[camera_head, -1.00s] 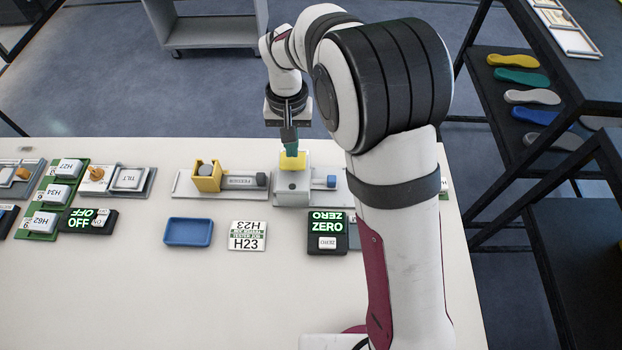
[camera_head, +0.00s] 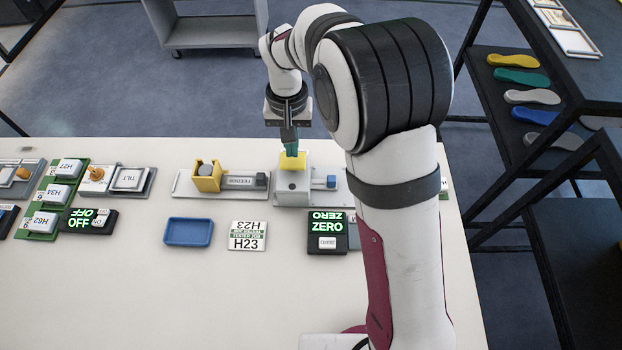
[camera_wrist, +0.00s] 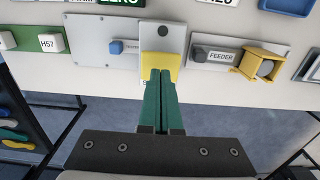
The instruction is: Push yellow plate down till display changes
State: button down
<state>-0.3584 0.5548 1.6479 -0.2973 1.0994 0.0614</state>
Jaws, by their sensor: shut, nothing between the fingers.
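The yellow plate (camera_head: 292,161) sits on top of a pale grey block on the table, and it also shows in the wrist view (camera_wrist: 160,61). My gripper (camera_head: 290,152) has green fingers that are shut with nothing between them. The fingertips (camera_wrist: 160,72) point at the yellow plate and overlap it in both views; I cannot tell whether they touch it. The display (camera_head: 327,226) in front of the block reads ZERO in green, with a small button below the text.
A feeder with a yellow holder (camera_head: 206,178) stands left of the block, and a blue knob (camera_head: 331,181) is on its right. A blue tray (camera_head: 188,232) and an H23 card (camera_head: 247,236) lie in front. Another display (camera_head: 88,221) reads OFF. Table space in front is clear.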

jog(key=shift+f, duration=1.45)
dwell(0.6)
jog(key=shift+r, duration=0.1)
notch_tip(320, 180, up, 9)
dwell(0.5)
jog(key=s+d+r+m, duration=0.2)
jog(key=s+d+r, duration=0.3)
jog(key=s+d, duration=0.4)
jog(key=s+d+f+m+y, duration=0.1)
jog(key=s, duration=0.8)
jog(key=s+d+f+m, duration=0.1)
jog(key=s+m, duration=0.1)
jog(key=s, duration=0.7)
jog(key=shift+d+f+m+y, duration=0.3)
jog(key=shift+f+y, duration=0.1)
